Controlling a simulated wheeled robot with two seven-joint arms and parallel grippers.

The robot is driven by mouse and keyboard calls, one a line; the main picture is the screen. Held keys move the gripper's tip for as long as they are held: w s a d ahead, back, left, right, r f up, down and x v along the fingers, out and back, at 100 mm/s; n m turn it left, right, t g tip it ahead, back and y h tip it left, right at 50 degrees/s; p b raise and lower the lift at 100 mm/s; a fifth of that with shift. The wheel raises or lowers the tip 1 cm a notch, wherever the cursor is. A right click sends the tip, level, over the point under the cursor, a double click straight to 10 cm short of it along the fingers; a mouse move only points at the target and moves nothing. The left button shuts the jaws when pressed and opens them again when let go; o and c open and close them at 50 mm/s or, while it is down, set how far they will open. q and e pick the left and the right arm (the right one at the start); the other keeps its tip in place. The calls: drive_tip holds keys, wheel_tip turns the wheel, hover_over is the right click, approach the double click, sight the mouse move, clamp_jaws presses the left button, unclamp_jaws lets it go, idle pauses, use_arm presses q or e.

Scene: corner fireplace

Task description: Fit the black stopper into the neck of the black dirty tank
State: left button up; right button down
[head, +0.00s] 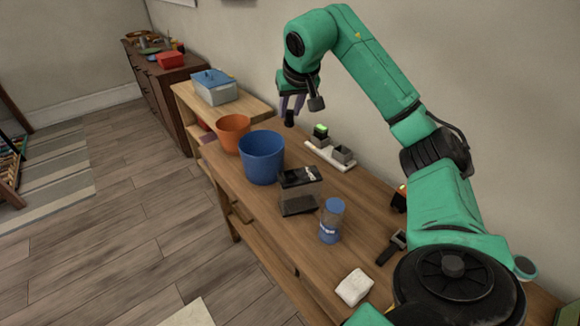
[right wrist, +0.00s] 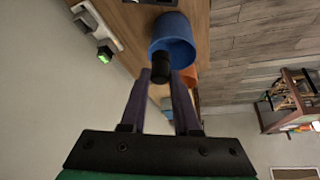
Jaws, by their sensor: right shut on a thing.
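The black stopper (head: 289,118) is a small dark cylinder held up in the air near the wall. My right gripper (head: 292,103) has its purple fingers shut on it. In the right wrist view the stopper (right wrist: 160,68) sits between the fingertips of the gripper (right wrist: 163,77). The black dirty tank (head: 299,207) looks like the clear box with a black top and dark contents, standing on the wooden table. The stopper is above and behind it, well apart. I cannot make out the tank's neck clearly. My left gripper is not in view.
A blue bucket (head: 261,160) and an orange bucket (head: 233,131) stand left of the tank. A blue-lidded jar (head: 331,222) is close on its right. A white tray (head: 331,155) with small blocks lies behind. A white block (head: 354,288) lies at the front.

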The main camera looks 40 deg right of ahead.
wheel_tip(320, 180, down, 17)
drive_tip(key=shift+s+a+f, duration=0.1)
drive_tip(key=shift+s+f, duration=0.05)
drive_tip(key=shift+f, duration=0.45)
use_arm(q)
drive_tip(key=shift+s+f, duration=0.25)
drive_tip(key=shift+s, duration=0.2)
use_arm(e)
drive_tip(key=c, duration=0.6)
unclamp_jaws()
drive_tip(key=shift+r, duration=0.1)
drive_tip(key=shift+c, duration=0.2)
drive_tip(key=shift+r, duration=0.3)
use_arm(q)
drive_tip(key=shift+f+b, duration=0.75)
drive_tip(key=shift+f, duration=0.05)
use_arm(e)
drive_tip(key=v, duration=1.1)
drive_tip(key=shift+s+r, duration=0.2)
drive_tip(key=shift+r, duration=0.05)
drive_tip(key=shift+a, duration=0.1)
